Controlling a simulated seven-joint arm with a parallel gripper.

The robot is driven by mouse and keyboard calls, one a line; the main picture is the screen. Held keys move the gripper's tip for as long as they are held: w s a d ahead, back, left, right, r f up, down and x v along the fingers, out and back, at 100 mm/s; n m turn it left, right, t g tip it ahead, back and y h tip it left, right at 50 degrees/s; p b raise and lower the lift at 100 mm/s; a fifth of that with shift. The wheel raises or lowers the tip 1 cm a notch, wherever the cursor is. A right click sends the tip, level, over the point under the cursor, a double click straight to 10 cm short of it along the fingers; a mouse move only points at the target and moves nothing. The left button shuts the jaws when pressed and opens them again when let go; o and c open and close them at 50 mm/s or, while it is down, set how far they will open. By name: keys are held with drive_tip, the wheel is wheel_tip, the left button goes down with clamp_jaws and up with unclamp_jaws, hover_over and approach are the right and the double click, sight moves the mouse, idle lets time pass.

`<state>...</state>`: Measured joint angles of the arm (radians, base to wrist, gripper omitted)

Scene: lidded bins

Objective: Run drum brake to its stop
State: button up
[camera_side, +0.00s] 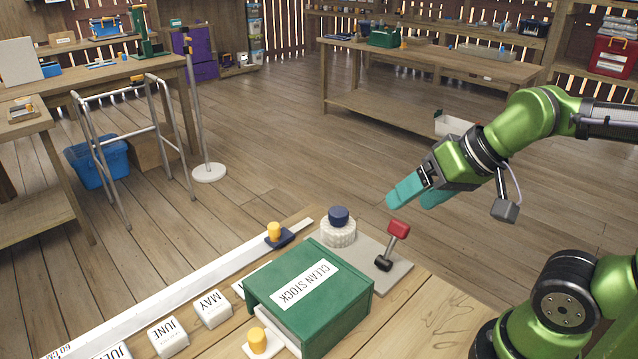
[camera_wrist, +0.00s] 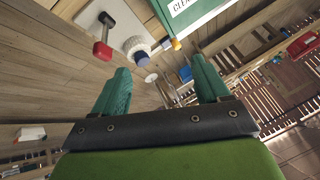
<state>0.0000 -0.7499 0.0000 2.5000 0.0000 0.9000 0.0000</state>
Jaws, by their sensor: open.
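A lever with a red handle (camera_side: 398,229) and a black foot stands on a grey plate (camera_side: 402,270) at the table's back right, leaning to the right. A white ribbed drum (camera_side: 338,233) with a blue knob (camera_side: 338,215) sits on the same plate to its left. In the wrist view the red handle (camera_wrist: 101,52) is at upper left, and the white drum (camera_wrist: 136,46) with its blue knob (camera_wrist: 142,58) is to its right. My gripper (camera_side: 420,198) has teal fingers, open and empty, above the lever and apart from it. Its fingers also show in the wrist view (camera_wrist: 160,66).
A green box labelled CLEAN STOCK (camera_side: 345,274) stands just in front of the plate. A white rail (camera_side: 190,285) with a yellow-knobbed slider (camera_side: 275,234) runs along the left. White MAY (camera_side: 212,309) and JUNE (camera_side: 168,337) blocks lie near it. The air around my gripper is free.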

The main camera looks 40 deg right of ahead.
drive_tip(key=shift+c, duration=0.2)
idle(0.3)
drive_tip(key=m+g, duration=0.5)
drive_tip(key=m, duration=0.4)
approach(400, 222)
wheel_tip(400, 222, up, 3)
drive_tip(key=d, duration=0.2)
drive_tip(key=w+d+m+g+y, duration=0.2)
drive_tip(key=d+m, duration=0.1)
drive_tip(key=d, duration=0.1)
drive_tip(key=a+f, duration=0.2)
drive_tip(key=f, duration=0.2)
drive_tip(key=a+f+m, duration=0.1)
drive_tip(key=a+f, duration=0.2)
drive_tip(key=f, duration=0.1)
drive_tip(key=a+f+m, duration=0.1)
drive_tip(key=a+f, duration=0.1)
drive_tip(key=f, duration=0.3)
drive_tip(key=shift+a, duration=0.35)
drive_tip(key=c, duration=1)
